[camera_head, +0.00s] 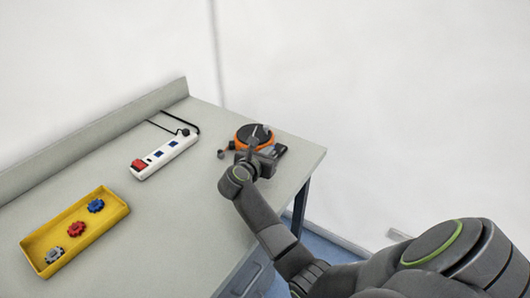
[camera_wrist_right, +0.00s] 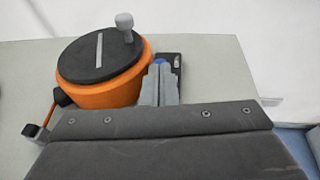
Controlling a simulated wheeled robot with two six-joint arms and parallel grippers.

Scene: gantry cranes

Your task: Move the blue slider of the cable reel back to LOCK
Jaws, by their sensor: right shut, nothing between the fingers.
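The cable reel (camera_head: 244,133) is an orange drum with a black top, standing near the right end of the bench. In the right wrist view the reel (camera_wrist_right: 95,70) shows its dark lid and a grey crank knob. A dark slider housing (camera_wrist_right: 177,70) stands at its right side. A small bit of the blue slider (camera_wrist_right: 160,61) shows just beyond my fingertips. My right gripper (camera_head: 265,149) is shut and empty at the housing, and its fingers (camera_wrist_right: 160,75) hide most of the slider. I cannot tell whether they touch it. LOCK markings are not readable. My left gripper is not in view.
A white power strip (camera_head: 165,155) with a red switch lies left of the reel. A yellow tray (camera_head: 92,245) holds blue, red and grey pieces at the front left. The bench between them is clear. The bench's right edge is close to the reel.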

